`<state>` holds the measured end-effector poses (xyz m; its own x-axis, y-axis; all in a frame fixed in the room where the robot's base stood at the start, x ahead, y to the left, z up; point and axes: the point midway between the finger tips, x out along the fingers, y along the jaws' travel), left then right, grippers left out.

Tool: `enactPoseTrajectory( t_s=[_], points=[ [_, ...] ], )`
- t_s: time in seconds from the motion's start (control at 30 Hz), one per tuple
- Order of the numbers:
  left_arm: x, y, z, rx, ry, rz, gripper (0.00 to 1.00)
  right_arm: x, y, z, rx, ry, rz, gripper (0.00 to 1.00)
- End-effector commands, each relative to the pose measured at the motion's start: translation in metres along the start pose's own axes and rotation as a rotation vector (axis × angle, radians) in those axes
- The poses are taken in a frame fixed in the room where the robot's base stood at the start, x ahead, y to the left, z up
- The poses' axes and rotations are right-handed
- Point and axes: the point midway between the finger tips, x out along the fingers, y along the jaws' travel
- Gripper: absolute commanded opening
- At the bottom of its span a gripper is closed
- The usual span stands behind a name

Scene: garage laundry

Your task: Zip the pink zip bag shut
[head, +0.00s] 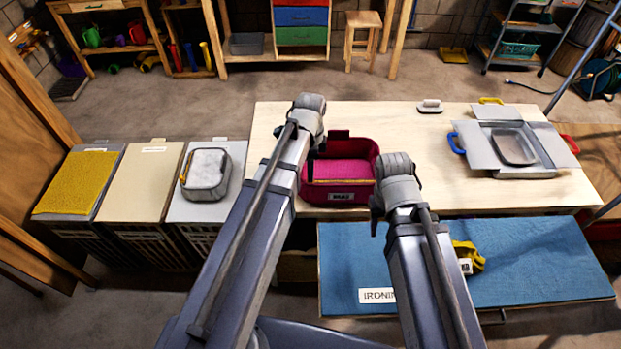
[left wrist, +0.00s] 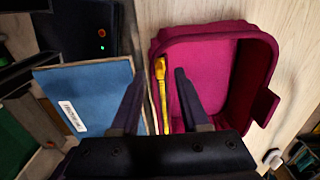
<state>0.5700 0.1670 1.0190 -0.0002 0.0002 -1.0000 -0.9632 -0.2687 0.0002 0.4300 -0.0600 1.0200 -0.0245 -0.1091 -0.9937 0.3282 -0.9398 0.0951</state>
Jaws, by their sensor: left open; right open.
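The pink zip bag (head: 333,192) stands open on the wooden table, with a label on its front and a dark tab at its far edge. In the left wrist view the bag (left wrist: 215,35) shows its open inside, and a yellow zip strip with a pull (left wrist: 160,68) lies along one rim. My left gripper (head: 311,165) is at the bag's left side. Its two fingers (left wrist: 158,76) are open, with the yellow strip showing between them and nothing gripped. My right gripper (head: 378,215) is near the bag's right front corner, open, its fingers mostly hidden by the wrist.
A blue ironing board (head: 540,262) with a yellow strap (head: 468,254) lies in front of the table (head: 430,145). A grey pouch (head: 205,172) sits on bins to the left. Grey trays (head: 512,147) stand at the table's right. The table between is mostly clear.

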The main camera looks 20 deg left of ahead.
Motion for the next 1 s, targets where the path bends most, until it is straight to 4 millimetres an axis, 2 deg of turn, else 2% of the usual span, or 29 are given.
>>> enactPoseTrajectory(
  t_s=[0.03, 0.13, 0.47, 0.87, 1.0],
  points=[
    [0.0117, 0.0, 0.0, 0.0, 0.0, 0.0, 0.45, 0.0116, -0.0012, -0.0007, 0.0, 0.0, 0.0, 0.5],
    [0.0178, 0.0, 0.0, 0.0, 0.0, 0.0, 0.45, 0.0177, -0.0017, -0.0011, 0.001, 0.0, 0.0, 0.5],
    [0.0182, 0.0, 0.0, 0.0, 0.0, 0.0, 0.45, 0.0181, -0.0018, -0.0011, 0.001, 0.0, 0.0, 0.5],
    [0.0183, 0.0, 0.0, 0.0, 0.0, 0.0, 0.01, 0.0182, -0.0018, -0.0011, 0.001, 0.0, 0.0, 0.5],
    [0.0183, 0.0, 0.0, 0.0, 0.0, 0.0, 0.0, 0.0182, -0.0018, -0.0011, 0.001, 0.0, 0.0, 0.5]
  ],
)
